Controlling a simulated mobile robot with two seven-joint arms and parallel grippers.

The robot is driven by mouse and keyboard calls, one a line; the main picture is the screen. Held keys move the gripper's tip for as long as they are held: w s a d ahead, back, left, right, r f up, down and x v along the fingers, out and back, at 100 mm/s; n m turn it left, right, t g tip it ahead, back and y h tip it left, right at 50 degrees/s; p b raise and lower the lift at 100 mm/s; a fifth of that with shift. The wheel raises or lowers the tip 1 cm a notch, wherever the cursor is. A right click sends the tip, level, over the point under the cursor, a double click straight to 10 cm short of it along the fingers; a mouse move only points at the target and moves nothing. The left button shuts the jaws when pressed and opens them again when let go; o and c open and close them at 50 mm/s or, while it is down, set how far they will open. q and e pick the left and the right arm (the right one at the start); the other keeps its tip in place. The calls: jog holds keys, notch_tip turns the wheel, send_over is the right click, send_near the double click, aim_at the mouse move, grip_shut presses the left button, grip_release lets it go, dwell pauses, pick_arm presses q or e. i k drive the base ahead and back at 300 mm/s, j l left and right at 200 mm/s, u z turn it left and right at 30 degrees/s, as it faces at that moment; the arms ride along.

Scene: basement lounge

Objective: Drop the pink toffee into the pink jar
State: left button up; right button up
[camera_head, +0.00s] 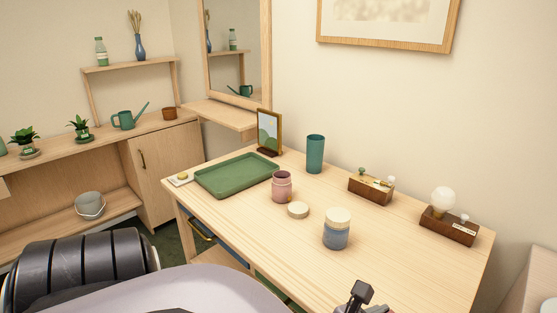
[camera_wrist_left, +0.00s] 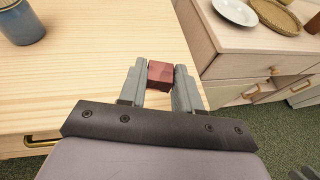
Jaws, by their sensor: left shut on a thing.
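The pink jar (camera_head: 282,187) stands upright on the wooden desk, with no lid on it. A round pale wooden lid (camera_head: 298,210) lies flat beside it. My left gripper (camera_head: 360,298) is at the bottom edge of the head view, nearer to me than the jar and apart from it. In the left wrist view, my left gripper (camera_wrist_left: 159,82) is shut on the pink toffee (camera_wrist_left: 160,72), a small dark pink block between its fingertips.
A lidded blue jar (camera_head: 336,232) stands on the desk between my left gripper and the pink jar. A green tray (camera_head: 225,180), a green cup (camera_head: 315,153), a picture frame (camera_head: 258,132) and two wooden blocks (camera_head: 366,190) (camera_head: 446,230) stand farther back. The desk's front right is clear.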

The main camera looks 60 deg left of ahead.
aim_at(284, 193)
jog(key=j+z, duration=0.1)
jog(key=j, duration=0.55)
jog(key=k+j, duration=0.1)
jog(key=j, duration=0.5)
jog(key=j+z, duration=0.15)
jog(key=j, duration=0.5)
jog(key=k+j, duration=0.15)
jog(key=j, duration=0.45)
jog(key=k+j+z, duration=0.15)
jog(key=j, duration=0.5)
jog(key=i, duration=0.05)
